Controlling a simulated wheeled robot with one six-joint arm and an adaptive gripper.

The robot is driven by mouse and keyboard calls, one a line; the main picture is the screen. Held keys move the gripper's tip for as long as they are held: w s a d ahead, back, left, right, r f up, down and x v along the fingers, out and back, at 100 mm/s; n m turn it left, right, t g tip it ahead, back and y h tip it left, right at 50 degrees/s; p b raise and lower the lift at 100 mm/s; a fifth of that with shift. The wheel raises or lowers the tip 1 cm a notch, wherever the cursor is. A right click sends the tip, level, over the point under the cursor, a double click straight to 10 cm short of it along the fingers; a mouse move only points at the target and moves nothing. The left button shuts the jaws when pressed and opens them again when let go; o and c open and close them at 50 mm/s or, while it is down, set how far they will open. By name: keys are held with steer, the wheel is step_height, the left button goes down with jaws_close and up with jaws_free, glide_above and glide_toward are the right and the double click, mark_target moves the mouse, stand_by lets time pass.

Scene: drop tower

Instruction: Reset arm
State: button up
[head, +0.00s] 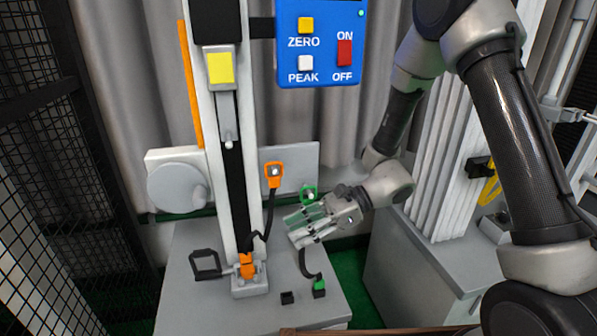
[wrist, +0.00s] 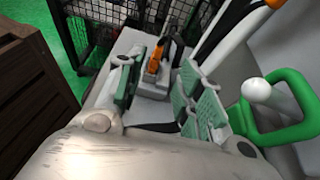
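My gripper (head: 304,226) is at the right of the drop tower (head: 232,170), above its grey base, fingers pointing left. In the wrist view my gripper (wrist: 160,95) has its green-padded fingers apart, with nothing visibly held. A green loop (head: 309,194) hangs on a peg just behind my gripper; in the wrist view the green loop (wrist: 300,130) circles a pale knob to the right of the fingers. An orange loop (head: 274,174) hangs on another peg, with a black strap running down. An orange piece (head: 247,266) sits at the tower's foot; it also shows beyond the fingers (wrist: 155,62).
A blue panel (head: 318,45) with ZERO, PEAK and ON/OFF controls is at the top. A black mesh cage (head: 40,150) stands left, a white frame (head: 440,150) right.

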steer(key=s+d+r+n+g+h, duration=0.1)
steer(key=s+d+n+h, duration=0.3)
steer(key=d, duration=0.3)
steer(key=s+d+n+g+h, duration=0.2)
steer(key=s+d+n, duration=0.25)
steer(key=d, duration=0.35)
steer(key=s+d+r+n+t+h, duration=0.2)
steer(key=d+r+t, duration=0.3)
steer(key=d+r, duration=0.5)
steer(key=s+d+r+n+t+h, duration=0.2)
steer(key=d+r+n+t+h, duration=0.2)
steer(key=d+r, duration=0.6)
steer(key=shift+d+n+t+h, duration=0.35)
steer(key=shift+d+t+h, duration=0.2)
steer(key=shift+t, duration=0.15)
